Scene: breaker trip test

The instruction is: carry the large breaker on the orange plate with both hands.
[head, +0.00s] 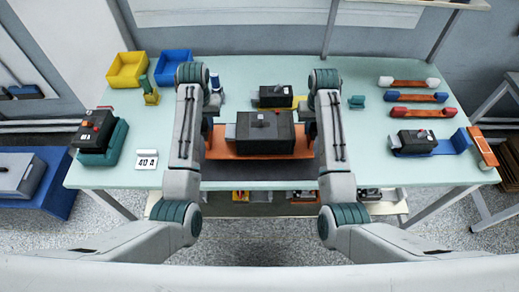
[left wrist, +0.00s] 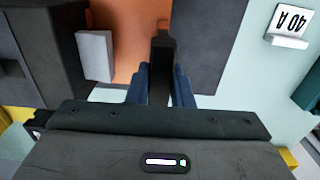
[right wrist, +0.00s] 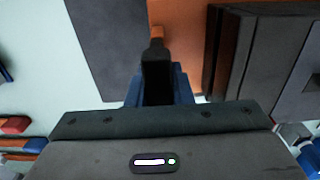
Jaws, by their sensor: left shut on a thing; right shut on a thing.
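The large dark grey breaker (head: 265,132) sits upright on the orange plate (head: 222,150) at the middle of the table, with a light grey tab (left wrist: 96,55) on its left side. My left gripper (head: 208,125) is at the plate's left end, shut on a black upright handle (left wrist: 162,60). My right gripper (head: 311,128) is at the right end, shut on a matching black handle (right wrist: 156,70). The breaker is between the two grippers and apart from both. Whether the plate touches the table is hard to tell.
A dark grey mat (head: 250,174) lies in front of the plate. A smaller breaker (head: 275,95) on a yellow plate stands close behind. A 40 A card (head: 147,160) and a green stand (head: 115,145) are at left. A breaker on a blue plate (head: 452,141) is at right.

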